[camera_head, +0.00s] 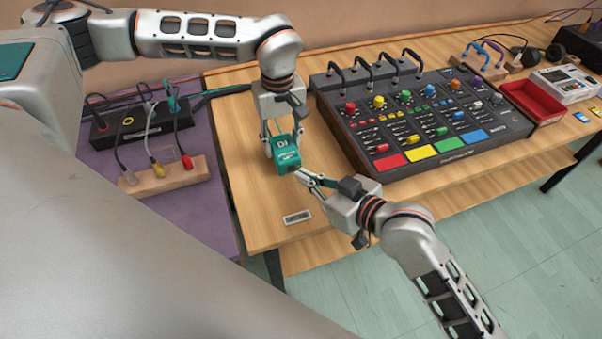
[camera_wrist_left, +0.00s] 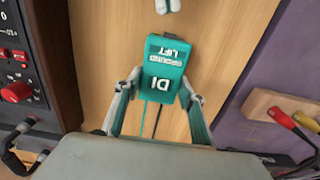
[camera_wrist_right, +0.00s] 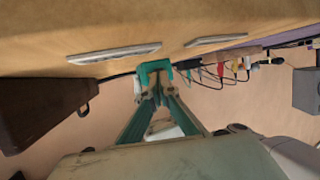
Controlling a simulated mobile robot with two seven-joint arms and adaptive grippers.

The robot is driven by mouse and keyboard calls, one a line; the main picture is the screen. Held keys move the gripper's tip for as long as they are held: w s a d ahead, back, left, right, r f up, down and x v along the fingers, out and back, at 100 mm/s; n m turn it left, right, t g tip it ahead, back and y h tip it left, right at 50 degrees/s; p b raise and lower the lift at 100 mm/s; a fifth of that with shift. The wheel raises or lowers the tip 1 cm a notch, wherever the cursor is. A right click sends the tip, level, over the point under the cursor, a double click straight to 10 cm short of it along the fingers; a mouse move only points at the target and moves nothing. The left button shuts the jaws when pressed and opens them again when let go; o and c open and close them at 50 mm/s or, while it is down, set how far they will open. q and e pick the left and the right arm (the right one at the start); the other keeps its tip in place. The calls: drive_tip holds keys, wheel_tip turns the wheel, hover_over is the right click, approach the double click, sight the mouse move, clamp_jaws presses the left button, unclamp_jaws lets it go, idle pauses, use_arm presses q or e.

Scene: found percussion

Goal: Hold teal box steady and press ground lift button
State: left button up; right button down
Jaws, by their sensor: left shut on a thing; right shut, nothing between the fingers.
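The teal box (camera_head: 287,157), marked DI, is at the front of the wooden table in the head view. My left gripper (camera_head: 282,143) reaches down from above and is shut on its sides. In the left wrist view the teal box (camera_wrist_left: 166,48) shows LIFT lettering and a small pale patch, perhaps the ground lift button, too small to tell. My right gripper (camera_head: 304,176) is shut and empty, its tips close beside the box's near right side. In the right wrist view the tips (camera_wrist_right: 152,88) point at the teal box (camera_wrist_right: 156,67); contact cannot be told.
A large mixer (camera_head: 420,120) with coloured pads stands right of the box. A small label plate (camera_head: 297,217) lies on the table front. A wooden block (camera_head: 165,178) with plugged cables sits on the purple surface at left. A red tray (camera_head: 533,101) is farther right.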

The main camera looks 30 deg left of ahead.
drive_tip(key=shift+v, duration=2.85)
use_arm(q)
drive_tip(key=o, duration=1.4)
wheel_tip(320, 180, up, 12)
drive_tip(key=shift+r, duration=0.1)
